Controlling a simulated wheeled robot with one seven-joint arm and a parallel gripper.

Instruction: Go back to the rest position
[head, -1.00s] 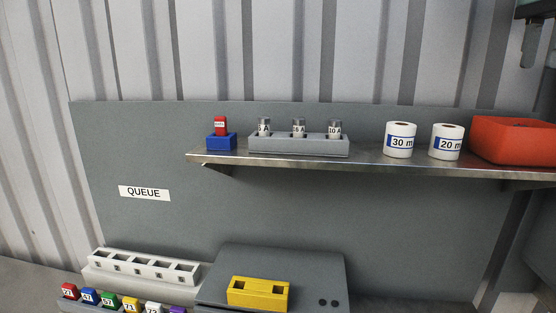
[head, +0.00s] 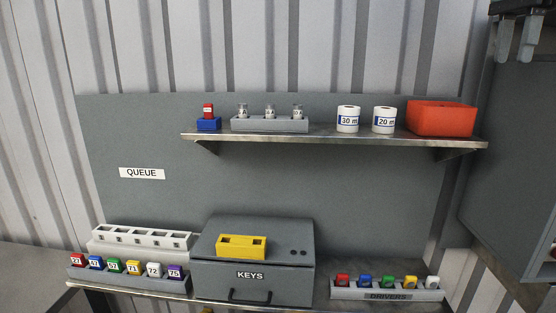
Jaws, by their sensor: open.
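My gripper (head: 516,40) shows at the top right corner of the head view. Its two pale grey fingers point down and stand apart, open, with nothing between them. It is to the right of and above the shelf, clear of the things on it. The tips are in front of a dark grey panel at the right. The rest of my arm is mostly out of the picture.
A metal shelf (head: 330,136) holds a red bin (head: 441,119), two labelled rolls (head: 348,119), a grey fuse rack (head: 270,124) and a blue block (head: 208,124). Below are a KEYS box (head: 252,285), a yellow holder (head: 241,246), a DRIVERS rack (head: 387,294) and a numbered tag rack (head: 130,278). A grey cabinet (head: 510,170) stands right.

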